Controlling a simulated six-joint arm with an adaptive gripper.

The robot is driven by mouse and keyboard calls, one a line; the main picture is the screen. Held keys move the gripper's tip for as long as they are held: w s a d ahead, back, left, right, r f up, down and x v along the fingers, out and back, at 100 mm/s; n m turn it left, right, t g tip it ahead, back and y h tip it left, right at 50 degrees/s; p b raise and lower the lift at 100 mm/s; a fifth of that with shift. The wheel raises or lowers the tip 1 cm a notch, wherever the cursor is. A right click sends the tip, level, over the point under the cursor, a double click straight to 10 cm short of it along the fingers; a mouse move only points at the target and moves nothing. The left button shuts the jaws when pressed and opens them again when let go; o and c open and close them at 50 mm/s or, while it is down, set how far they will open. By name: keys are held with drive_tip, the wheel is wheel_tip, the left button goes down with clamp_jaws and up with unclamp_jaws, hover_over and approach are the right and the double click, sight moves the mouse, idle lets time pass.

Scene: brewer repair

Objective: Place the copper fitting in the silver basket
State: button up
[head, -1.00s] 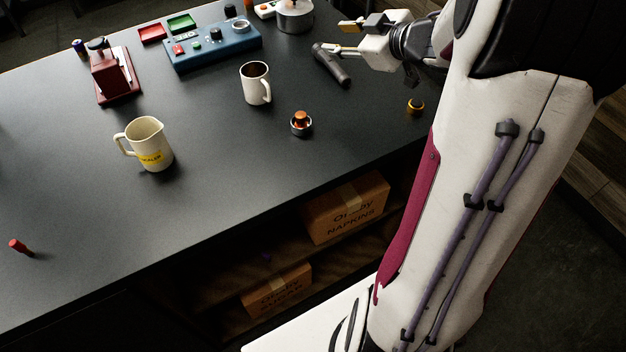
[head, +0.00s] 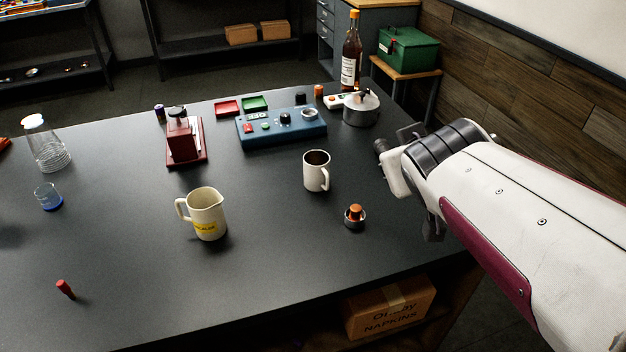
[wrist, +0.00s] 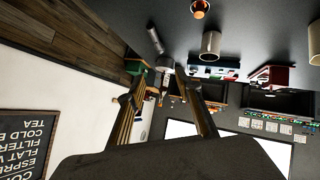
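The copper fitting (head: 355,210) is a small orange-copper piece. It sits upright in the mouth of the small round silver basket (head: 355,224), right of the white mug in the head view. The copper fitting (wrist: 200,6) also shows at the top edge of the wrist view, which is upside down. My gripper (wrist: 160,74) is open, with two separated fingers and nothing between them. It is held away from the fitting. In the head view my own arm hides most of the gripper.
A white mug (head: 317,172) stands close behind the basket, and a cream pitcher (head: 207,214) stands to the left. A dark-handled tool (wrist: 155,40) lies near the arm. A blue control box (head: 281,127) and kettle (head: 361,109) are farther back. The front tabletop is mostly clear.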

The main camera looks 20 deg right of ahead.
drive_tip(key=s+a+f+g+y, duration=0.2)
drive_tip(key=s+a+f, duration=0.1)
drive_tip(key=s+a, duration=0.4)
drive_tip(key=s+a+f+g+y, duration=0.2)
drive_tip(key=s+a+f, duration=0.2)
drive_tip(key=s+a, duration=0.3)
drive_tip(key=shift+s+a+y, duration=0.3)
drive_tip(key=shift+s+a, duration=0.05)
drive_tip(key=shift+s, duration=0.55)
